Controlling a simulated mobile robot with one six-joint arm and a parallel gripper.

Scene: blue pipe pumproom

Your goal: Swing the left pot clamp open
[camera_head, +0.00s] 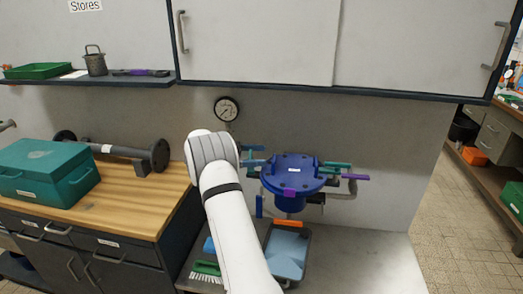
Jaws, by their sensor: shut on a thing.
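A blue pot (291,181) with a round flanged lid stands right of centre, below the wall cupboards. On its right side is a teal clamp (338,166) with a purple handle (355,177). On its left side, teal and blue parts of the left pot clamp (253,162) show. Their left ends run behind my white arm, so the clamp's handle and exact angle are hidden. My arm reaches up from the bottom, and its wrist bends just left of the pot. My gripper is hidden behind the wrist, so its hold does not show.
A pressure gauge (227,108) is on the wall above my wrist. A green toolbox (46,171) and a flanged pipe (120,151) lie on the wooden bench at left. Bare countertop is at right.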

